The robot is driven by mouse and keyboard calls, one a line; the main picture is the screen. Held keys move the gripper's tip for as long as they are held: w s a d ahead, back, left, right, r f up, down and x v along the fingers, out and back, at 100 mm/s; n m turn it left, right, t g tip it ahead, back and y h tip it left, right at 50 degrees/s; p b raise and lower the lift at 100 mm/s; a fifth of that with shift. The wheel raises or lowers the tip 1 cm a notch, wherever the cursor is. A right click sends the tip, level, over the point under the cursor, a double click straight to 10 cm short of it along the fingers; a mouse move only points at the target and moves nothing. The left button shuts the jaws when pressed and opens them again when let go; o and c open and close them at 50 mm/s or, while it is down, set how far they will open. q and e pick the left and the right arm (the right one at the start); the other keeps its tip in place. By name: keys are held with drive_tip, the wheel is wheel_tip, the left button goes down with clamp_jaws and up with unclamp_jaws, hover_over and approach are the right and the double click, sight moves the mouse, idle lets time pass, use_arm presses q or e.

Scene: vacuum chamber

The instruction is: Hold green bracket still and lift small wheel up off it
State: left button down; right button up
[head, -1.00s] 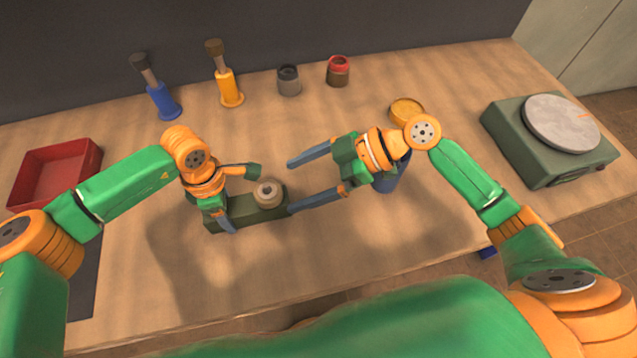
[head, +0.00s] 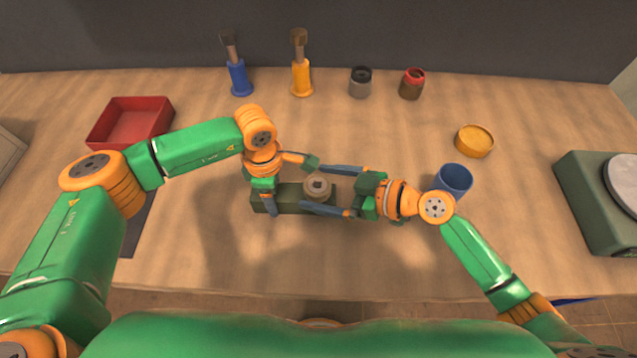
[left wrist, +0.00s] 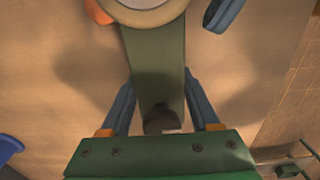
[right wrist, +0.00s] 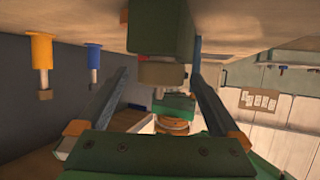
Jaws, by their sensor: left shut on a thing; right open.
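The green bracket (head: 290,200) lies on the table, with the small pale wheel (head: 318,186) on its right part. My left gripper (head: 268,196) is shut on the bracket's left end. In the left wrist view its fingers flank the bracket (left wrist: 157,65), and the wheel (left wrist: 150,10) is cut off at the top edge. My right gripper (head: 338,188) is open, its fingers reaching along both sides of the wheel with nothing clamped. The right wrist view shows the wheel (right wrist: 162,73) between the fingers, against the bracket (right wrist: 160,28).
A blue cup (head: 454,180) stands close beside my right wrist. A yellow round tin (head: 474,141) is behind it. Two brushes, blue-handled (head: 238,78) and yellow-handled (head: 301,78), and two small jars stand at the back. A red tray (head: 130,124) is left, a green scale (head: 598,205) right.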

drive_tip(key=shift+w+a+f, duration=0.25)
drive_tip(key=shift+a, duration=0.35)
clamp_jaws()
drive_tip(key=shift+r, duration=3.35)
use_arm(q)
drive_tip(key=shift+c, duration=0.2)
unclamp_jaws()
use_arm(e)
drive_tip(key=shift+r, duration=0.1)
